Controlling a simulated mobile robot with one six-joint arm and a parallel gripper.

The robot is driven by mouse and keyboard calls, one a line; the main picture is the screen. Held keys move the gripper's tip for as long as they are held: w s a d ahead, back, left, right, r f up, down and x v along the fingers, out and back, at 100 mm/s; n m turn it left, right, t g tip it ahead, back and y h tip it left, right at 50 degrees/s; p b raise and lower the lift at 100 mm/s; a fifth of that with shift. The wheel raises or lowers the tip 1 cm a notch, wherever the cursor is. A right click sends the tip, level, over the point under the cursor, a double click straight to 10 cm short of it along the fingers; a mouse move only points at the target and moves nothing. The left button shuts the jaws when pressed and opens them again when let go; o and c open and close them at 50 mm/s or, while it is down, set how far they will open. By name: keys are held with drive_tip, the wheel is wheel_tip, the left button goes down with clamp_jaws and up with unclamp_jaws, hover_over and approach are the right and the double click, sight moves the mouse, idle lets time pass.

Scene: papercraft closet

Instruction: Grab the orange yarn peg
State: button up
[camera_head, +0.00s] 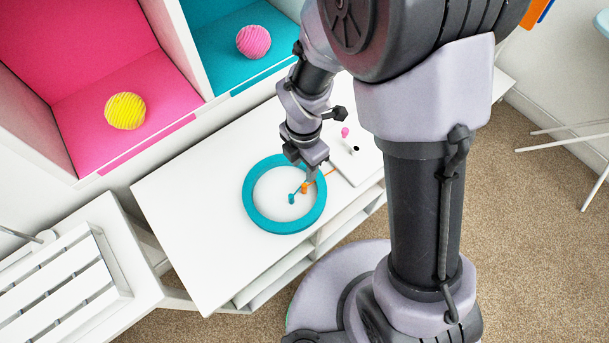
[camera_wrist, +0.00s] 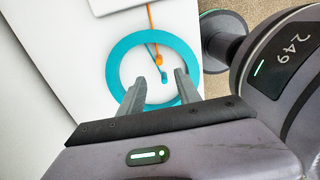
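The small orange yarn peg (camera_head: 304,188) is inside the teal ring (camera_head: 251,210) on the white table, and an orange strand runs from it. It also shows in the wrist view (camera_wrist: 159,59), just beyond the gap between my fingertips. A teal peg (camera_head: 291,199) is close beside it, also seen in the wrist view (camera_wrist: 164,76). My gripper (camera_head: 311,178) is above the ring's right part, near the orange peg. In the wrist view my gripper (camera_wrist: 159,78) has its fingers apart, with nothing visibly held. Exact height above the peg cannot be told.
A white board (camera_head: 366,164) with a pink peg (camera_head: 345,132) and a dark peg (camera_head: 356,149) is right of the ring. The table's left part (camera_head: 190,210) is clear. Cubbies behind hold a yellow yarn ball (camera_head: 125,111) and a pink one (camera_head: 253,41).

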sight(304, 185)
wheel_tip(304, 185, down, 12)
drive_tip(key=b, duration=0.5)
drive_tip(key=shift+w+f, duration=0.1)
drive_tip(key=shift+r, duration=0.2)
clamp_jaws()
